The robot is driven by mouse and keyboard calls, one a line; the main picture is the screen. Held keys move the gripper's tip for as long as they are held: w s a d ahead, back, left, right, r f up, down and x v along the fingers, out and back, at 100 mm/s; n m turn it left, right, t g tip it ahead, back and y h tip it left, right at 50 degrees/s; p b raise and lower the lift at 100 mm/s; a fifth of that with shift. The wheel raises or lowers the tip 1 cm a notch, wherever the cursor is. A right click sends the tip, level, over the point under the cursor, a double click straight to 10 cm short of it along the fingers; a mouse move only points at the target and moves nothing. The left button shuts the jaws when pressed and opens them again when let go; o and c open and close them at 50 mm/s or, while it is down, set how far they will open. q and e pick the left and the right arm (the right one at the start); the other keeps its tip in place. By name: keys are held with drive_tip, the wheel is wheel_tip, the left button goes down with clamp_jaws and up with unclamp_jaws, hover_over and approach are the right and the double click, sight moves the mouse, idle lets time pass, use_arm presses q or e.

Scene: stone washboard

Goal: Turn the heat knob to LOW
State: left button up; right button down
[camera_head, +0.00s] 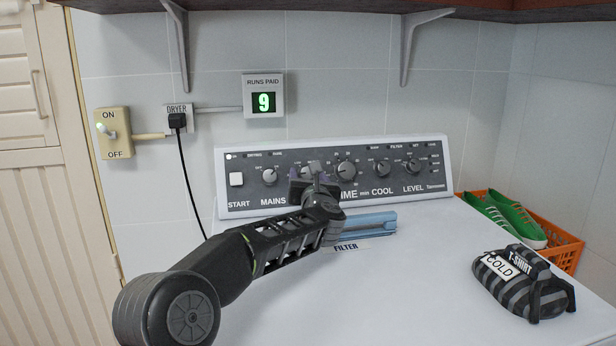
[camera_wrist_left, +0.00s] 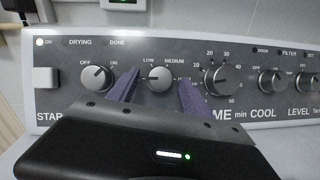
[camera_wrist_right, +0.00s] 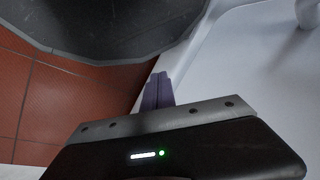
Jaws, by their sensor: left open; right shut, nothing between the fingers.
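The heat knob (camera_wrist_left: 160,78) is a round grey dial on the dark control panel (camera_wrist_left: 140,55), with LOW and MEDIUM printed above it and a third label at its right, partly covered. I cannot tell for sure which label its pointer faces. My left gripper (camera_wrist_left: 157,88) is open, with one purple finger on each side of the knob; whether they touch it is unclear. In the head view my left gripper (camera_head: 314,178) covers most of the heat knob. My right gripper (camera_wrist_right: 157,88) is shut and empty, seen only in the right wrist view, away from the panel.
The mains knob (camera_wrist_left: 96,78) and time knob (camera_wrist_left: 221,80) flank the heat knob closely. A blue filter piece (camera_head: 368,224) lies on the white top below my left gripper. A striped T-shirt bundle (camera_head: 520,285) and an orange basket (camera_head: 567,252) with shoes stand at the right.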

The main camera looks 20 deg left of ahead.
use_arm(q)
drive_tip(key=shift+c, duration=0.3)
clamp_jaws()
idle(0.3)
